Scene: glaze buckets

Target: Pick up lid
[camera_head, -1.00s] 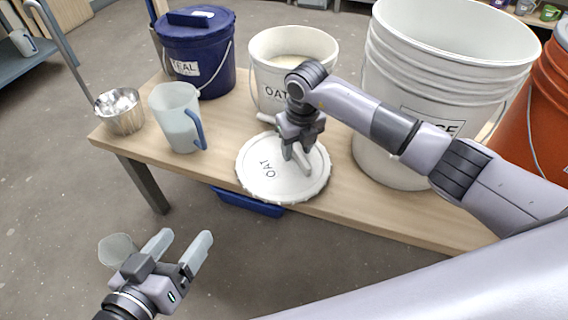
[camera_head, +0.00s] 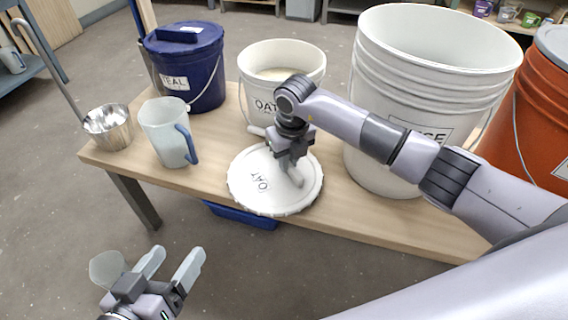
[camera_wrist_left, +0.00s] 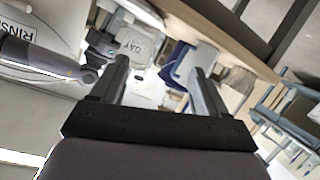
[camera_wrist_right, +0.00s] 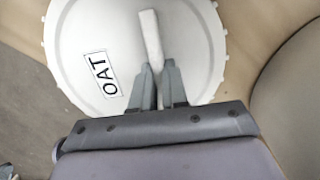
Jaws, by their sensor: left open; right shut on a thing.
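The white lid (camera_head: 250,193), marked OAT, lies flat at the table's front edge in the head view. It also fills much of the right wrist view (camera_wrist_right: 75,50), where a raised bar handle (camera_wrist_right: 151,38) crosses it. My right gripper (camera_head: 295,178) is over the lid, pointing down and shut on its handle; its fingers show in the right wrist view (camera_wrist_right: 158,88). The white OAT bucket (camera_head: 262,100) stands open behind the lid, with pale contents. My left gripper (camera_head: 172,268) is open and empty, low in front of the table; its fingers show apart in the left wrist view (camera_wrist_left: 158,80).
On the wooden table (camera_head: 215,165) stand a lidded blue TEAL bucket (camera_head: 205,80), a pitcher (camera_head: 165,135) and a metal bowl (camera_head: 110,128) at left. A big white bucket (camera_head: 425,95) stands right of the lid. An orange bucket (camera_head: 525,125) is further right.

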